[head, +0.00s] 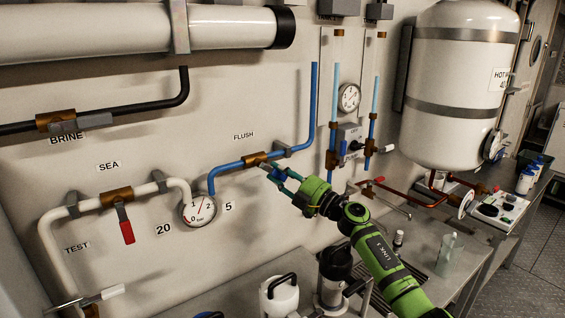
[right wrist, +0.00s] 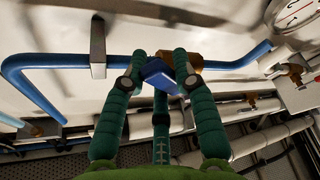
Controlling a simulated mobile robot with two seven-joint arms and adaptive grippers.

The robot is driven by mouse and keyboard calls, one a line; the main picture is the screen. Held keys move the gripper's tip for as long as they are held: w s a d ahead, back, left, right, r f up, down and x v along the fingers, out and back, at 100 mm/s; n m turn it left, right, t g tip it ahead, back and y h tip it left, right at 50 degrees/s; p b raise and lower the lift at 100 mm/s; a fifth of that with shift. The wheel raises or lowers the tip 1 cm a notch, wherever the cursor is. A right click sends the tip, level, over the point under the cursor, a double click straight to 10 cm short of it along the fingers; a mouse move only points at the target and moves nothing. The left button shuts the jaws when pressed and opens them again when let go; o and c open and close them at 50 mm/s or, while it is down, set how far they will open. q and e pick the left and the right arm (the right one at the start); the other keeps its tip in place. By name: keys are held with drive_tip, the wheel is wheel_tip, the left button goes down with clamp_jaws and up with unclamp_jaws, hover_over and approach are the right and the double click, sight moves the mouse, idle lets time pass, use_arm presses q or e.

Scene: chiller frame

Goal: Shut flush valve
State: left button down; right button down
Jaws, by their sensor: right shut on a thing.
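The flush valve has a brass body (head: 255,158) on a blue pipe (head: 228,167), right of and below the word FLUSH on the wall. The brass body also shows in the right wrist view (right wrist: 194,62). Its blue lever handle (right wrist: 158,73) sits between the green fingers of my right gripper (right wrist: 160,70). My right gripper (head: 275,172) is shut on this handle, just below and right of the brass body in the head view. The fingers hide part of the handle, so its exact angle is hard to tell. My left gripper is not in view.
A red-handled valve (head: 117,198) sits on the white SEA pipe. A round gauge (head: 199,210) is left of the flush valve. Vertical blue pipes (head: 333,150) stand to the right.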

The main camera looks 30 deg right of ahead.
drive_tip(key=m, duration=0.2)
drive_tip(key=a+f+m+t+h+p, duration=0.1)
drive_tip(key=shift+s+f+m, duration=0.1)
drive_tip(key=shift+m, duration=0.3)
drive_tip(key=shift+s+a+f+m+t+h+p, duration=0.1)
drive_tip(key=shift+a+f+m+t+h+p, duration=0.15)
drive_tip(key=shift+a+m+t+h+p, duration=1.05)
drive_tip(key=shift+s+d+f+m+g+h+b, duration=0.1)
drive_tip(key=shift+f+m+g+h+b, duration=0.3)
drive_tip(key=shift+m, duration=2.05)
drive_tip(key=shift+s+a+f+m+t+h+p, duration=0.1)
drive_tip(key=shift+a+m+t+h+p, duration=0.25)
drive_tip(key=shift+a+m+h, duration=1)
drive_tip(key=shift+d+m+y, duration=0.35)
drive_tip(key=shift+d+m, duration=0.25)
drive_tip(key=shift+m, duration=0.1)
drive_tip(key=c, duration=0.9)
unclamp_jaws()
drive_tip(key=shift+c, duration=0.2)
drive_tip(key=shift+a, duration=0.15)
